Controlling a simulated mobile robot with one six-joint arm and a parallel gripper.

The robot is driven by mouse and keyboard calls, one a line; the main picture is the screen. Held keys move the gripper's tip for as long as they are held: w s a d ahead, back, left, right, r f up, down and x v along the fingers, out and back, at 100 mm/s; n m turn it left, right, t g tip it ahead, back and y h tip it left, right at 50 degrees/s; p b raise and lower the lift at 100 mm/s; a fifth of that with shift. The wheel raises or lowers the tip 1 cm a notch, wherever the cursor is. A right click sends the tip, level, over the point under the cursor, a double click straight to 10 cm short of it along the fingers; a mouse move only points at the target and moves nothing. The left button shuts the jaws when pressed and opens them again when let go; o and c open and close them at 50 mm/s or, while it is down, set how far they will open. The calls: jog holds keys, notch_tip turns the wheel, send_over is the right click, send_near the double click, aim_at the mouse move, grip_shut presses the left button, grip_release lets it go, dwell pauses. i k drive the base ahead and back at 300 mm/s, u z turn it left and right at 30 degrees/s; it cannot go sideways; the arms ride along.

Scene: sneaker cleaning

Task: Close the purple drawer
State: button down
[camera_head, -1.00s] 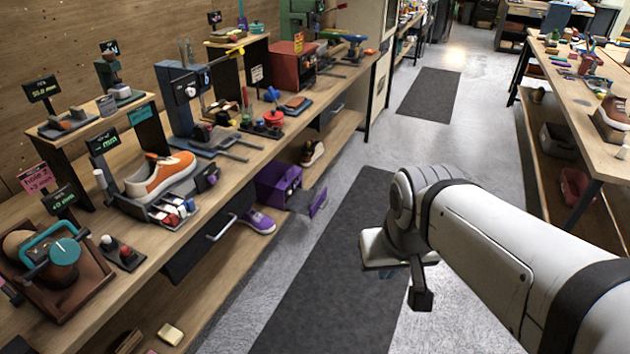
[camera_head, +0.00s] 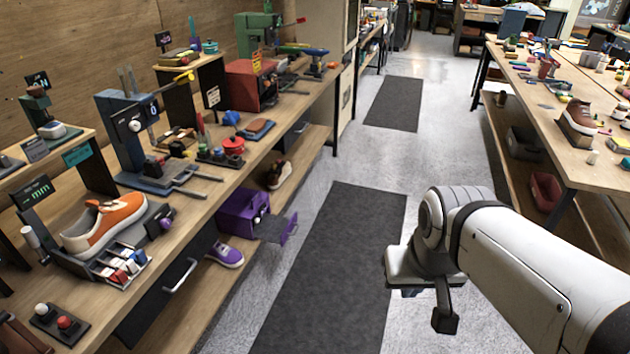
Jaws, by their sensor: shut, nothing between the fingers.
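The purple drawer unit (camera_head: 243,209) sits on the lower shelf under the left workbench. Its drawer stands pulled out toward the aisle, with the purple front panel (camera_head: 289,229) apart from the box and a dark tray between them. My gripper (camera_head: 445,318) hangs at the end of my white arm over the aisle, to the right of the drawer and apart from it. It looks shut and empty; its fingers are small and dark in this view.
A purple sneaker (camera_head: 225,255) lies on the shelf just in front of the drawer unit, and a brown shoe (camera_head: 279,174) lies behind it. The workbench (camera_head: 190,215) overhangs the shelf. A dark floor mat (camera_head: 335,260) covers the open aisle between the drawer and my arm.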

aim_at(270, 228)
jog(key=i, duration=1.3)
jog(key=u, duration=0.65)
jog(key=i, duration=0.5)
jog(key=u, duration=0.5)
